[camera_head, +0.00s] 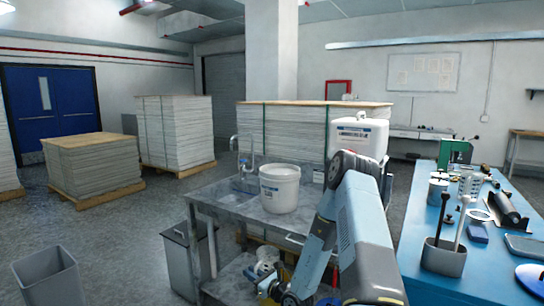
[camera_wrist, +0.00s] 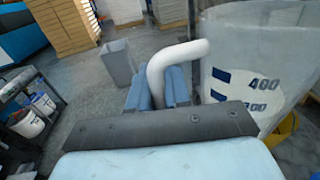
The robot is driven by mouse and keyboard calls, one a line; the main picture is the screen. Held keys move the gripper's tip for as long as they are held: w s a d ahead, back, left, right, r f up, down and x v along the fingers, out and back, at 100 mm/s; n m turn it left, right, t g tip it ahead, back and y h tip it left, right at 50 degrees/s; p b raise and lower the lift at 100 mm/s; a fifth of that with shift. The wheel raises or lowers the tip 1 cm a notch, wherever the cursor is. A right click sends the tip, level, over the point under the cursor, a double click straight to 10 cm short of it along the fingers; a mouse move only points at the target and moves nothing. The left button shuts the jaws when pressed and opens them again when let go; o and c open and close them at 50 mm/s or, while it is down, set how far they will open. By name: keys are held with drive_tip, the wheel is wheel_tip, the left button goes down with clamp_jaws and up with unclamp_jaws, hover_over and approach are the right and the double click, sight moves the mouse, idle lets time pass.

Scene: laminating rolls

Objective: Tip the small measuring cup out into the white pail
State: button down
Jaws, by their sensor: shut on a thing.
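A translucent measuring cup (camera_wrist: 240,40) with blue marks reading 400 and 300 fills the right of the wrist view. My gripper (camera_wrist: 171,88) is shut on its white handle (camera_wrist: 178,54), with the two blue-grey fingers on either side. The marks read upright in that view.
The metal table (camera_head: 230,203) has a tap and a lower shelf. A white canister (camera_head: 358,140) stands behind my arm. A blue bench (camera_head: 415,245) with tools is at right. A grey bin (camera_head: 50,278) stands on the floor at left, with paper stacks beyond.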

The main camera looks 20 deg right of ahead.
drive_tip(key=shift+d, duration=0.3)
drive_tip(key=shift+r, duration=0.1)
